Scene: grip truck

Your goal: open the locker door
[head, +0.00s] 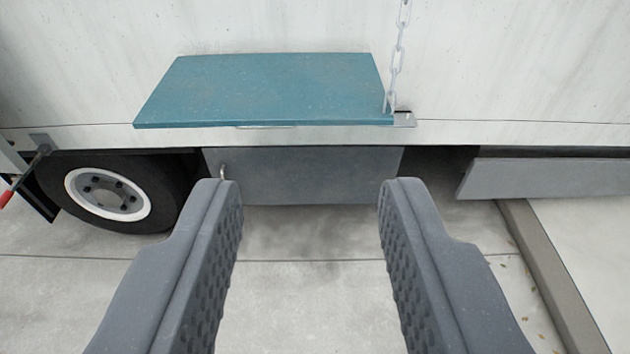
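A grey locker door (312,176) is set low under the white truck body, right of the wheel. It looks closed. A small metal handle (223,171) shows near its left edge, just above my left fingertip in the picture. My gripper (308,190) is wide open and empty. Its two dark grey, ribbed fingers point toward the locker, and their tips overlap its lower part in the picture. I cannot tell the exact distance to the door. Nothing lies between the fingers.
A teal shelf (265,90) juts out above the locker, with a chain (396,60) at its right end. A wheel (112,196) stands at left. A grey side panel (550,177) and a kerb (545,265) are at right. The concrete ground (310,290) is clear.

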